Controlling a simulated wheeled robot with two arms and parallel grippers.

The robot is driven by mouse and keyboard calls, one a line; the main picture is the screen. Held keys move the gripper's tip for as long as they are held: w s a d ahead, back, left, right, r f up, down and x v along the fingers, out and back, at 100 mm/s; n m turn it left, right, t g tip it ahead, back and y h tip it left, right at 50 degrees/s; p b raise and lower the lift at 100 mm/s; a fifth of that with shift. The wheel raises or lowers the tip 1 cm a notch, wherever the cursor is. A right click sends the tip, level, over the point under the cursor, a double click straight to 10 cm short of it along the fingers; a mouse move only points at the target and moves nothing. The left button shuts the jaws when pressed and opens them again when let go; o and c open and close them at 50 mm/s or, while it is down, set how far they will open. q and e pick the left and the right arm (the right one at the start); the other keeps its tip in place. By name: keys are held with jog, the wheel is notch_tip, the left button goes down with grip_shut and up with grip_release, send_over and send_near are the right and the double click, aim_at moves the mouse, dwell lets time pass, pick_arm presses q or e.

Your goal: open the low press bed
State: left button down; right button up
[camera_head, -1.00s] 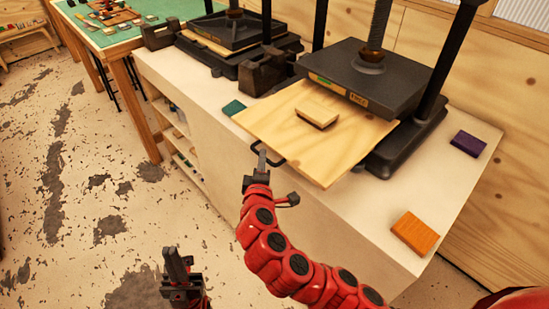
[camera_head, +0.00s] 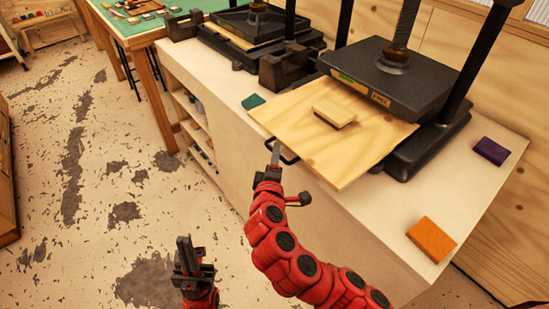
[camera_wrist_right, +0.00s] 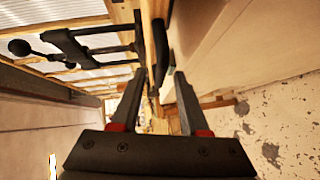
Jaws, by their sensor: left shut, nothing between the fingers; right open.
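The near press (camera_head: 390,80) has a dark top plate, with a pale wooden bed (camera_head: 335,155) sticking out well beyond its front. A tan block (camera_head: 334,114) lies on the bed. A dark loop handle (camera_head: 290,160) is on the bed's front edge. My right gripper (camera_head: 275,146) is open right at the handle. In the right wrist view, its fingers (camera_wrist_right: 157,95) are apart and a dark bar, seemingly the handle (camera_wrist_right: 161,52), shows beyond them; whether it touches a finger I cannot tell. My left gripper (camera_head: 184,242) is shut and empty, low over the floor.
A second press (camera_head: 255,32) stands behind on the same white bench (camera_head: 215,95). An orange block (camera_head: 431,239), a purple block (camera_head: 491,151) and a green block (camera_head: 253,101) lie on the bench. A green-topped table (camera_head: 150,20) is further back. The floor at left is clear.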

jog(key=shift+s, duration=0.1)
jog(key=s+a+r+p, duration=0.1)
jog(key=s+p, duration=0.2)
jog(key=s, duration=0.5)
jog(key=s+a+r+p, duration=0.1)
jog(key=s+p, duration=0.3)
jog(key=s, duration=0.5)
jog(key=shift+r, duration=0.25)
jog(key=shift+w, duration=0.15)
